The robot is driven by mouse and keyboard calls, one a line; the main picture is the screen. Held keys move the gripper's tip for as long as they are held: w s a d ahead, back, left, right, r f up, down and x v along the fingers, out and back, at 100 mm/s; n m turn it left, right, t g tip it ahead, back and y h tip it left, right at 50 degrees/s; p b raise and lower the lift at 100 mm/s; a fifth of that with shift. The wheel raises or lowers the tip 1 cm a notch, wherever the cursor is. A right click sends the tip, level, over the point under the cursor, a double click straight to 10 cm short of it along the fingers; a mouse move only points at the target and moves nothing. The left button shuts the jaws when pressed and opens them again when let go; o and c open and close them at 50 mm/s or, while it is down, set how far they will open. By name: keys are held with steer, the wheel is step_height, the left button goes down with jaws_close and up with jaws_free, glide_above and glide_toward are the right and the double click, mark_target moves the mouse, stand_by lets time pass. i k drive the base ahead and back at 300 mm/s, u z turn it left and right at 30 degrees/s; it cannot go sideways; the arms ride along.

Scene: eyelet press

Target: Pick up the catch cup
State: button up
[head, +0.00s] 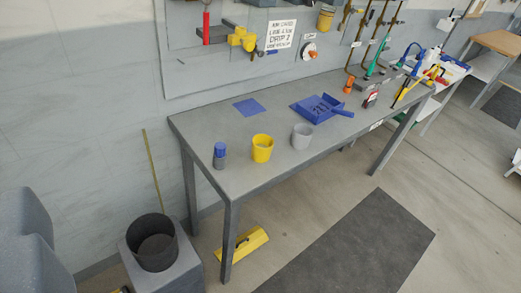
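Two open cups stand upright on the grey workbench (218,130). One is a yellow cup (262,149) near the front edge, left of the bench's middle. The other is a light grey cup (302,137) just to its right, a little apart from it. No label shows on either, so I cannot tell which one is the catch cup. Nothing stands in front of them in this view. My gripper is not in view.
A blue-capped jar (220,156) stands left of the yellow cup. A blue mat (249,107) and a blue dustpan-like tray (318,109) lie behind. Tools crowd the bench's right end. A dark bin (153,243) stands at lower left; a yellow object (242,244) lies below the bench.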

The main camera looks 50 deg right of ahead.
mark_target(262, 144)
steer(key=k, duration=0.6)
steer(key=z, duration=0.25)
steer(key=i, duration=1.45)
steer(key=u, duration=0.1)
